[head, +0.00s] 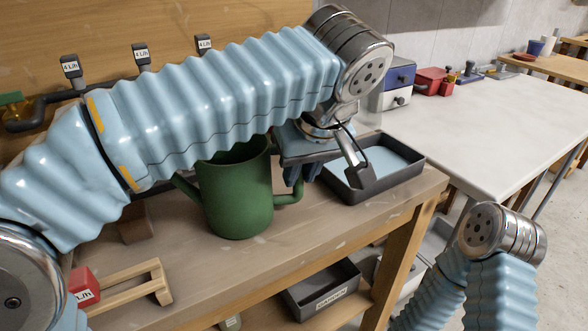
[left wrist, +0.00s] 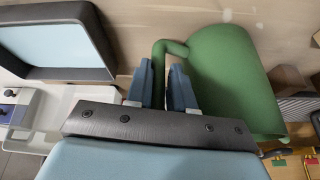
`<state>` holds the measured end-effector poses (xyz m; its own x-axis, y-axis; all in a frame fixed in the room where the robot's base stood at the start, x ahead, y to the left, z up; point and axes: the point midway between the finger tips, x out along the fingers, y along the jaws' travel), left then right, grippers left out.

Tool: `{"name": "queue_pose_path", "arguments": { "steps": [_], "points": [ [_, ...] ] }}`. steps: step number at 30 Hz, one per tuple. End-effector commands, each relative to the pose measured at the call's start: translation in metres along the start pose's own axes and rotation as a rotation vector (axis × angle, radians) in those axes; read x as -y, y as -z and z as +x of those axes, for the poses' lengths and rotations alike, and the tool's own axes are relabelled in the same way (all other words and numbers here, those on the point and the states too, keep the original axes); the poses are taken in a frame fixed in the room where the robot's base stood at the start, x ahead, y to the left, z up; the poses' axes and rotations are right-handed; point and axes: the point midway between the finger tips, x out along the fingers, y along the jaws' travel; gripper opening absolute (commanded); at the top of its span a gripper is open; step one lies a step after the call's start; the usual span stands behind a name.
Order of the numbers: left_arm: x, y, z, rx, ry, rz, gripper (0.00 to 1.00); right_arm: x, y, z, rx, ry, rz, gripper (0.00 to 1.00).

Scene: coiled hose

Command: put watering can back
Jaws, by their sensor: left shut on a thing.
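The green watering can (head: 236,190) stands upright on the wooden bench, its spout to the left and its handle to the right. It also shows in the left wrist view (left wrist: 235,80). My left gripper (head: 294,178) is at the handle (left wrist: 162,47), with its two blue fingers on either side of it, shut on the handle. My left arm hides the can's upper part in the head view. My right arm is at the lower right of the head view, but its gripper is out of frame.
A dark tray with a light blue inside (head: 420,166) is just right of the can. A wooden rack (head: 130,285) and a red labelled block (head: 84,287) are at the bench's front left. A labelled dark bin (head: 322,292) is on the shelf below. A white table (head: 480,115) stands behind right.

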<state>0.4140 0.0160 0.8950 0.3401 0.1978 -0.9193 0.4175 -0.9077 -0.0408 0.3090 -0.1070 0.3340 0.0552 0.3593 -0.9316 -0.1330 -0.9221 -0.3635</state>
Motion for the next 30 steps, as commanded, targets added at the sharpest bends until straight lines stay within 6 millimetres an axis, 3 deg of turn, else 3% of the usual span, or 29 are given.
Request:
{"name": "queue_pose_path", "arguments": {
  "steps": [5, 6, 11, 22, 30],
  "points": [
    [0.0, -0.001, 0.003, 0.0, 0.0, 0.0, 0.0, -0.001, 0.0, 0.002, 0.0, 0.0, 0.0, 0.43],
    [0.0, -0.001, 0.002, 0.0, 0.0, 0.0, 0.26, -0.001, 0.0, 0.002, 0.0, 0.0, 0.0, 0.43],
    [0.0, 0.0, 0.002, 0.0, 0.0, 0.0, 0.48, 0.0, 0.0, 0.001, 0.0, 0.0, 0.0, 0.43],
    [0.0, 0.001, -0.007, 0.0, -0.001, 0.0, 0.48, 0.001, 0.0, -0.002, 0.0, 0.0, 0.0, 0.43],
    [-0.001, 0.002, -0.066, -0.001, -0.003, 0.0, 0.48, 0.006, 0.0, -0.015, 0.001, 0.001, -0.002, 0.43]
  ]
}}
